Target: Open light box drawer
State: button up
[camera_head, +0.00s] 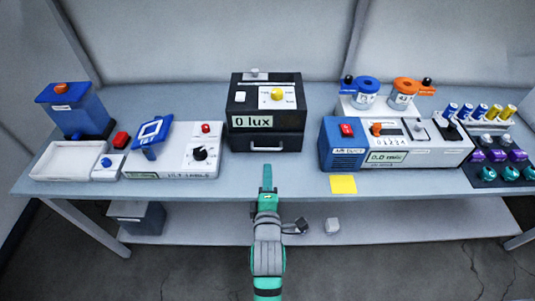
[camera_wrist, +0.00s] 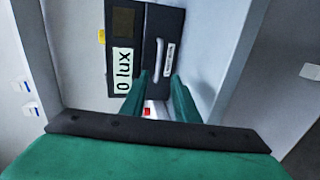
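My gripper (camera_head: 267,176) is in front of the drawer, near the table's front edge. In the wrist view the green fingers (camera_wrist: 159,88) are apart and empty. The drawer handle (camera_wrist: 159,52) shows beyond the fingertips, roughly in line with the gap and not between them.
Left of the box stand a white panel with a dial (camera_head: 195,155), a blue device (camera_head: 75,110) and a white tray (camera_head: 70,162). Right are a blue-and-white instrument (camera_head: 345,143) and a yellow note (camera_head: 343,184). The table directly before the drawer is clear. A lower shelf (camera_head: 390,220) runs below.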

jog(key=shift+w, duration=0.6)
jog(key=x, duration=0.9)
jog(key=shift+w, duration=0.35)
grip_shut()
